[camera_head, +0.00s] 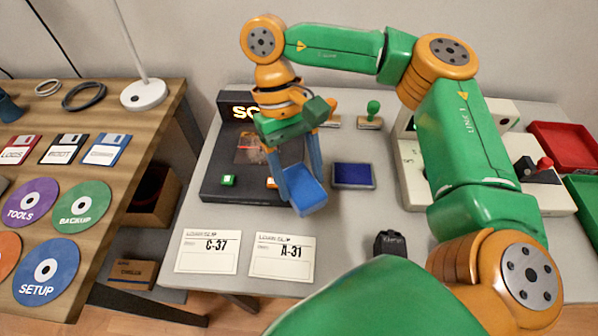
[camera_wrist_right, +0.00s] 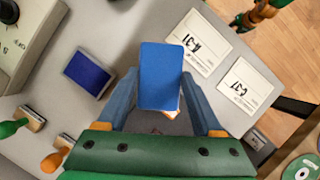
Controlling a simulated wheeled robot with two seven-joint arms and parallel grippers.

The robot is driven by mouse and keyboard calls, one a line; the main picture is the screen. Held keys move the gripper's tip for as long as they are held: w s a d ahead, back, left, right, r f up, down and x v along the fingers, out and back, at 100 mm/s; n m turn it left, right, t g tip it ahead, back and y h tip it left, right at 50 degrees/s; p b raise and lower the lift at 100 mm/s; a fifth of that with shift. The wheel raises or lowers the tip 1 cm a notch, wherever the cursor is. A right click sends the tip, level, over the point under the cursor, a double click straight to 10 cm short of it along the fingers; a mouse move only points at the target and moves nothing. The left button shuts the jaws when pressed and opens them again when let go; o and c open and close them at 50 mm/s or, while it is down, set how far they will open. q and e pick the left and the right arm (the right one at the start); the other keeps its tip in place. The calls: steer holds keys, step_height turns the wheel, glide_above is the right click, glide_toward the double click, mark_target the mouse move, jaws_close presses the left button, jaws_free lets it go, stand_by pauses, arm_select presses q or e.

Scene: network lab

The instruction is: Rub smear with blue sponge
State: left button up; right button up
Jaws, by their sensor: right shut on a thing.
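My right gripper (camera_head: 302,192) is shut on the blue sponge (camera_head: 308,196), which hangs tilted between its fingers over the right front part of the dark scanner (camera_head: 225,190). In the right wrist view, the sponge (camera_wrist_right: 160,75) sits between the two blue fingers of the gripper (camera_wrist_right: 163,105). A reddish-brown patch (camera_head: 248,152), which may be the smear, shows on the scanner behind the gripper, partly covered by it. I cannot tell whether the sponge touches the scanner. My left gripper is not seen in the head view.
Two cards, C-37 (camera_head: 208,252) and A-31 (camera_head: 282,257), lie along the front table edge. A blue ink pad (camera_head: 353,176) lies right of the sponge. A green-handled stamp (camera_head: 371,116) stands behind it. A small black object (camera_head: 390,243) stands near the front. Red tray (camera_head: 562,146) is far right.

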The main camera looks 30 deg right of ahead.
steer(key=w+m+p, duration=0.1)
steer(key=w+a+m+p, duration=0.1)
steer(key=w+m+y+p, duration=0.1)
steer(key=shift+a+r, duration=0.35)
steer(key=shift+a, duration=0.05)
steer(key=w+m+y+p, duration=0.1)
steer(key=m, duration=0.2)
steer(key=w+a+r+m+t+y+p, duration=0.1)
steer(key=m+p, duration=0.1)
steer(key=m, duration=0.1)
steer(key=a+r+m+t+y+p, duration=0.1)
steer(key=m+p, duration=0.1)
steer(key=m, duration=0.1)
steer(key=shift+w+r, duration=0.15)
steer(key=shift+w, duration=0.25)
steer(key=w+d+r+m+t+p, duration=0.1)
steer(key=w+m+t+p, duration=0.4)
steer(key=m, duration=0.7)
steer(key=f+b, duration=0.4)
steer(key=f, duration=0.1)
steer(key=shift+w+f+b, duration=0.15)
steer(key=shift+w+b, duration=0.15)
steer(key=shift+w, duration=0.1)
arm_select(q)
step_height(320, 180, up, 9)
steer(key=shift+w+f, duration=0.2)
